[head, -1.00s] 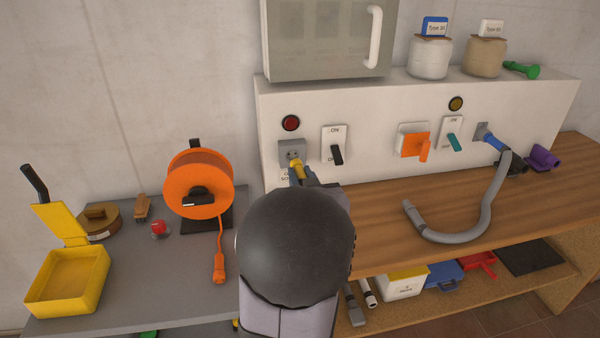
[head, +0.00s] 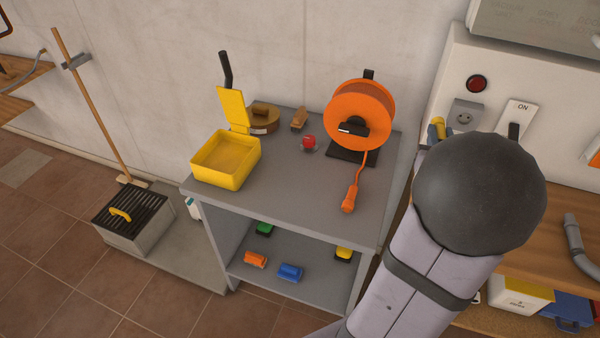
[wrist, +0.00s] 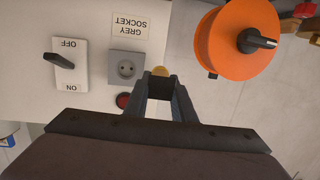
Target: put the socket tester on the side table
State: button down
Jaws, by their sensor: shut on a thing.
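The socket tester (head: 438,126) is a small yellow piece, mostly hidden; its rounded end also shows between my fingertips in the wrist view (wrist: 160,71). My gripper (wrist: 160,86) is shut on it. In the head view, my gripper (head: 434,133) is largely behind my dark round arm joint, just left of the grey socket (head: 466,114). The socket's face is bare, and the tester is clear of it. The grey side table (head: 285,178) stands left of my gripper, with bare top at its front middle.
A wooden workbench is at the right.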

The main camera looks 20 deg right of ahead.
jog(key=w+a+f+n+t+y, duration=0.2)
jog(key=w+a+f+y, duration=0.15)
jog(key=w+a, duration=0.45)
jog(key=w+a+f+n+y, duration=0.2)
jog(key=a+f, duration=0.2)
jog(key=a, duration=0.3)
jog(key=w+a+f+n+t+y+p, duration=0.1)
jog(key=a+f, duration=0.3)
jog(key=a, duration=0.4)
jog(key=w+a+f+n+y+p, duration=0.1)
jog(key=w+a+f+n+y, duration=0.1)
jog(key=a+f, duration=0.3)
jog(key=shift+w+a+f+n+y, duration=0.1)
jog(key=shift+w+a+y, duration=0.15)
jog(key=shift+a, duration=0.25)
jog(key=shift+w+a+r+n+y, duration=0.15)
jog(key=shift+a+y, duration=0.1)
jog(key=shift+a, duration=0.3)
jog(key=shift+w+a+f+n+y, duration=0.15)
jog(key=shift+w+a+y, duration=0.1)
jog(key=shift+a, duration=0.25)
notch_tip(320, 180, up, 2)
jog(key=shift+s+d+r+t, duration=0.1)
jog(key=shift+d+t, duration=0.05)
jog(key=shift+t, duration=0.15)
jog(key=shift+r, duration=1.9)
send_over(295, 198)
jog(key=shift+f, duration=2.95)
jog(key=shift+f, duration=0.1)
jog(key=shift+f, duration=2)
